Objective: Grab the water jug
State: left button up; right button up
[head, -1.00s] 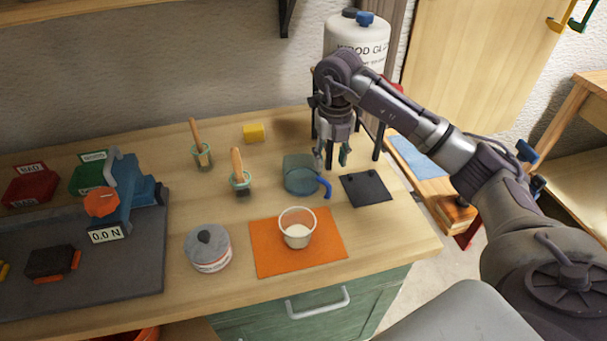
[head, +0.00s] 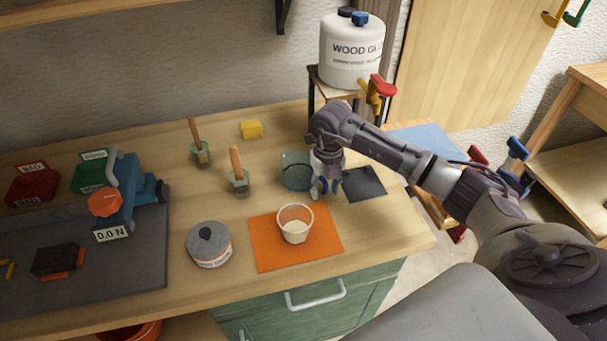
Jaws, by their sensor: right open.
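The water jug (head: 295,171) is a small translucent blue-teal vessel standing on the wooden workbench, with a blue handle on its right side. My right gripper (head: 327,188) is low at the jug's right side, pointing down, with its fingers open around or right beside the handle. The gripper hides most of the handle, and I cannot tell whether the fingers touch it. My left gripper is not in view.
A white cup (head: 295,224) stands on an orange mat (head: 325,255) in front of the jug. A dark pad (head: 368,184) lies right of my gripper. Brushes in jars (head: 239,179) stand to the left. A wood glue tank (head: 350,55) stands behind on a stand.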

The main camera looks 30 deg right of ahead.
aim_at(326, 181)
grip_shut()
jog(key=shift+r, duration=0.15)
dwell(0.4)
jog(key=shift+r+b, duration=0.4)
jog(key=shift+r, duration=1)
jog(key=shift+r+b, duration=0.65)
jog(key=shift+r, duration=2.8)
